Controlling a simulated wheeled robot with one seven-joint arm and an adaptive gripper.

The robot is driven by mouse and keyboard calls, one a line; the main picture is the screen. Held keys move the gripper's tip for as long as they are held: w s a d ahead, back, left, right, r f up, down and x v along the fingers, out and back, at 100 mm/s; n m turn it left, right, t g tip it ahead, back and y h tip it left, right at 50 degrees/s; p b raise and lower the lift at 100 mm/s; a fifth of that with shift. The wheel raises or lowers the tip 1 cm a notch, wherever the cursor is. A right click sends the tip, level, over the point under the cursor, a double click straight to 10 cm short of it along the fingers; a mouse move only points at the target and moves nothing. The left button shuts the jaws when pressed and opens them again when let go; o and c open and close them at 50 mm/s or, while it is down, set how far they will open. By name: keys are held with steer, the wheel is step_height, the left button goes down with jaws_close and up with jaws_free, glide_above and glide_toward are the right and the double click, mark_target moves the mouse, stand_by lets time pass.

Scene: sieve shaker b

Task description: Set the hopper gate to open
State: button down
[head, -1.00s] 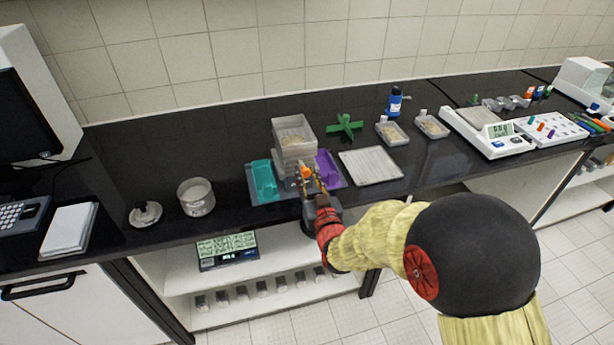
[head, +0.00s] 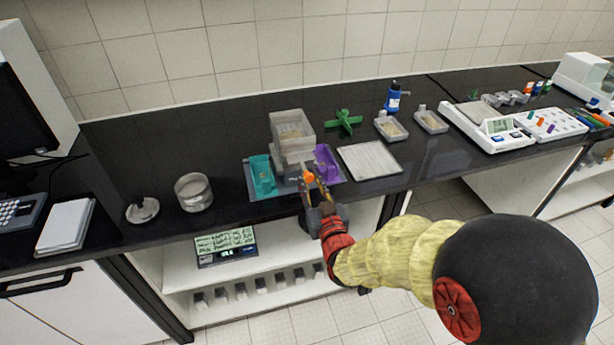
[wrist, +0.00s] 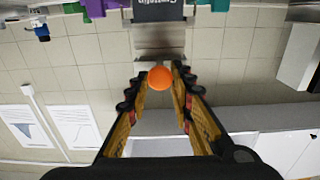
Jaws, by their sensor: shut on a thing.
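The hopper (head: 292,130) is a clear box with grainy contents, standing on a grey stand between a teal tray (head: 261,176) and a purple tray (head: 326,163). The gate's orange knob (head: 309,177) is at the front of the stand, and it shows as a round orange ball in the wrist view (wrist: 160,78). My gripper (head: 312,184) is at the counter's front edge, shut on the orange knob, with one finger on each side of it. A grey plate shows beyond the knob in the wrist view. My fingers partly hide the stand's front.
A flat grey tray (head: 369,160) lies right of the hopper, with a green cross-shaped piece (head: 346,122) behind it. A glass dish (head: 194,192) stands to the left. A scale (head: 487,127) is farther right. Open shelves lie below the counter.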

steer(key=shift+s+f, duration=0.1)
steer(key=shift+s, duration=0.2)
steer(key=shift+d, duration=0.1)
steer(key=c, duration=1.8)
jaws_free()
steer(key=shift+s, duration=0.2)
steer(key=shift+o, duration=1.2)
steer(key=shift+w, duration=0.1)
steer(key=v, duration=1.2)
